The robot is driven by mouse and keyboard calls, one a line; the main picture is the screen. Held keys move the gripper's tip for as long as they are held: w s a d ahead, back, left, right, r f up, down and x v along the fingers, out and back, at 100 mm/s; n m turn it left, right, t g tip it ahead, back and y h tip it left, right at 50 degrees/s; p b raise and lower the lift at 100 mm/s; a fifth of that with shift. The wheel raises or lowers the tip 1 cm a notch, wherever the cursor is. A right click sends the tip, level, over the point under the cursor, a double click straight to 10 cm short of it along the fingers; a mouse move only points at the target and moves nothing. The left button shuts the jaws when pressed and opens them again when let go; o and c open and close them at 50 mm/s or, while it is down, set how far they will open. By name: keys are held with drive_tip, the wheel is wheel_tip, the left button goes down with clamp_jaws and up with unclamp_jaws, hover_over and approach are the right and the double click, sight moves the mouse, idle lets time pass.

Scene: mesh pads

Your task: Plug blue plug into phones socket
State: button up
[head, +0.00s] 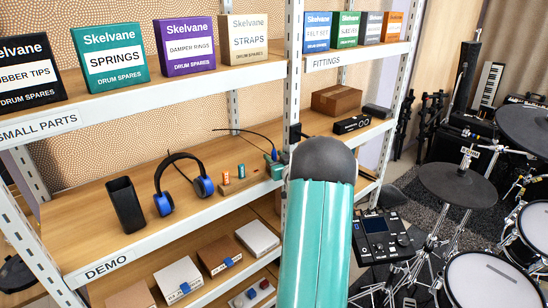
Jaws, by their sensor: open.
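My teal arm with its dark grey joint rises through the lower middle of the head view. What seems to be the end of it, my gripper (277,168), shows small just left of the joint, by the DEMO shelf. Its fingers are hard to make out, but it holds nothing visible. A small blue piece, seemingly the blue plug (272,155), is close beside it at the end of a thin black cable (240,130). I cannot tell whether they touch. A small black device with round fronts (352,124) sits on the right-hand shelf. No socket label reads clearly.
A white shelf post (293,75) rises behind my joint. A drum module (378,238) and drums fill the right.

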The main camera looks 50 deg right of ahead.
drive_tip(key=shift+w+d, duration=0.25)
drive_tip(key=shift+w, duration=0.15)
drive_tip(key=shift+c, duration=0.2)
clamp_jaws()
drive_tip(key=shift+r, duration=0.2)
